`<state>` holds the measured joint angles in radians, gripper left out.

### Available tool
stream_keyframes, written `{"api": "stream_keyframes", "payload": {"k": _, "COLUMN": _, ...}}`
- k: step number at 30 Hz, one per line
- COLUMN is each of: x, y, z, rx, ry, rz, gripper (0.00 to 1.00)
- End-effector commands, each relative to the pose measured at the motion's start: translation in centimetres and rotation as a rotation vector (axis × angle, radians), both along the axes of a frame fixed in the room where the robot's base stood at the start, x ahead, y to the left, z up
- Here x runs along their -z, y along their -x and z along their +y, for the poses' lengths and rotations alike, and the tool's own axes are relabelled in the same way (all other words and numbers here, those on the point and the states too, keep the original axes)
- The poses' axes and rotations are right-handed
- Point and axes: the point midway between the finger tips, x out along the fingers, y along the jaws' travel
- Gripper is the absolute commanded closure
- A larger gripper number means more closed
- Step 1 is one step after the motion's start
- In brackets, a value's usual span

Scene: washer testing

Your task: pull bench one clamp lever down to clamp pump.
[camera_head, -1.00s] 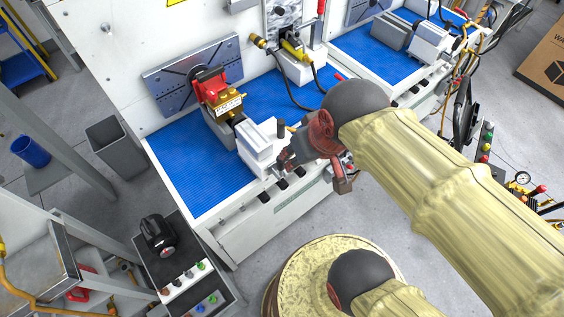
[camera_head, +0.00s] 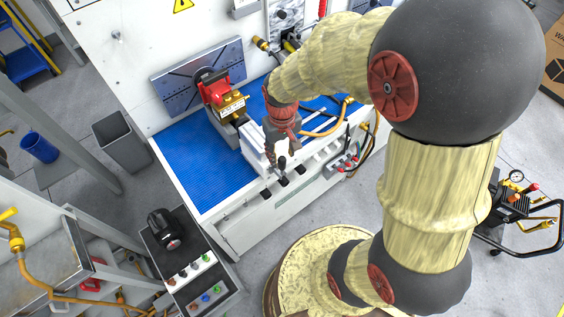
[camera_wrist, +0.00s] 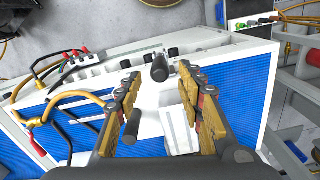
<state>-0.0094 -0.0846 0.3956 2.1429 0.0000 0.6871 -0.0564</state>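The pump (camera_head: 226,98), with a red part and a brass body, sits on bench one's blue mat (camera_head: 205,165) against a grey plate. The white clamp block (camera_head: 252,145) is in front of it, and it also shows in the wrist view (camera_wrist: 178,128). My gripper (camera_head: 281,142) is over the bench's front edge beside the block, pointing down. In the wrist view its fingers (camera_wrist: 159,82) are apart. A black lever handle (camera_wrist: 160,68) shows between and beyond the fingertips, and a second black handle (camera_wrist: 131,127) is nearer. I cannot tell whether either touches a finger.
Black knobs line the bench's front edge (camera_head: 266,193). Orange and black hoses (camera_head: 325,130) lie to the right of my gripper. A dark cart with a motor (camera_head: 163,230) stands at the lower left. A grey bin (camera_head: 122,142) stands left of the bench.

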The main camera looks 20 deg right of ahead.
Motion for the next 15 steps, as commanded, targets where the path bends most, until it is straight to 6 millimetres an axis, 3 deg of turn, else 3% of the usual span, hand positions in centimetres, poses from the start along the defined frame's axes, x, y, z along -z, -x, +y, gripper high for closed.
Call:
{"api": "stream_keyframes", "payload": {"k": 3, "x": 2.2, "y": 0.1, "z": 0.0, "rx": 0.0, "ry": 0.0, "rz": 0.005, "gripper": 0.62}}
{"api": "stream_keyframes", "payload": {"k": 9, "x": 4.9, "y": 0.1, "z": 0.0, "rx": 0.0, "ry": 0.0, "rz": 0.004, "gripper": 0.62}}
{"api": "stream_keyframes", "payload": {"k": 15, "x": 5.9, "y": 0.1, "z": 0.0, "rx": 0.0, "ry": 0.0, "rz": 0.001, "gripper": 0.62}}
